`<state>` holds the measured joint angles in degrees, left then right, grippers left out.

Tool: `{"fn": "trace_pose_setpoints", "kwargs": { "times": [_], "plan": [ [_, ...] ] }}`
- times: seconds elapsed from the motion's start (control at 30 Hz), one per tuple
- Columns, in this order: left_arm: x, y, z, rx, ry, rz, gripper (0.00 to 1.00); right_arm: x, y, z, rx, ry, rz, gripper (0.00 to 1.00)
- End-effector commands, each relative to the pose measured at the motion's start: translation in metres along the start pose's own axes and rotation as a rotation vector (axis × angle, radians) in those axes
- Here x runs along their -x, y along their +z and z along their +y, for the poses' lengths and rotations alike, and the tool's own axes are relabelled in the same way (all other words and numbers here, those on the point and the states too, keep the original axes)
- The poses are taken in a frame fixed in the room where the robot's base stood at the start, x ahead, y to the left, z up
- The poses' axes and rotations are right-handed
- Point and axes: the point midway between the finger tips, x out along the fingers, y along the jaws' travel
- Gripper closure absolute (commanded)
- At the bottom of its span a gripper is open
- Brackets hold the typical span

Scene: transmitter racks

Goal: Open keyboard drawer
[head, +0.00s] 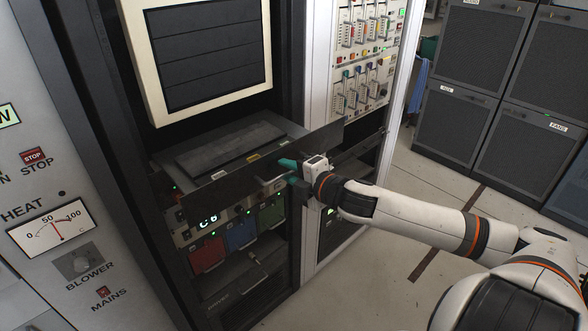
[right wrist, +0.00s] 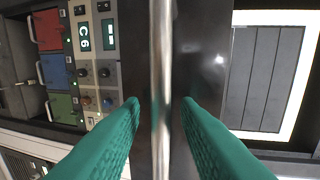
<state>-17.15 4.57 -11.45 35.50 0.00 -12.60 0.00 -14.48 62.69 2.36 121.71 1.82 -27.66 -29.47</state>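The keyboard drawer (head: 215,196) is in the middle rack below the framed screen. Its dark front panel stands out from the rack, and the flat keyboard top (head: 230,145) shows behind it, so the drawer is at least partly out. My right gripper (head: 284,172) is at the panel's front with its green fingers spread. In the right wrist view a shiny metal handle bar (right wrist: 162,60) runs between the two fingers (right wrist: 160,103). Gaps show on both sides of the bar, so the fingers look open around it. My left gripper is not in view.
Below the drawer are a lit control panel (head: 208,222) and red, blue and green modules (head: 240,233). A panel with a gauge (head: 52,228) is at the left. A rack with switches (head: 362,60) is at right. Grey cabinets (head: 500,100) stand farther back; the floor between is clear.

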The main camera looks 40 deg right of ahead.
Motion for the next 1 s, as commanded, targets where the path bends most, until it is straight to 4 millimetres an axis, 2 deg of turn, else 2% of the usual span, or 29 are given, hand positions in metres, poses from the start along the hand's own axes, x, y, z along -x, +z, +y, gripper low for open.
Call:
{"fn": "trace_pose_setpoints", "kwargs": {
  "times": [0.27,1.0],
  "plan": [
    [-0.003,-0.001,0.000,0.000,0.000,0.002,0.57,0.017,0.000,0.003,-0.002,0.004,0.000,0.71],
    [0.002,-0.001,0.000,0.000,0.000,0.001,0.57,0.110,0.000,0.001,-0.004,0.001,-0.001,0.71]
  ]
}}
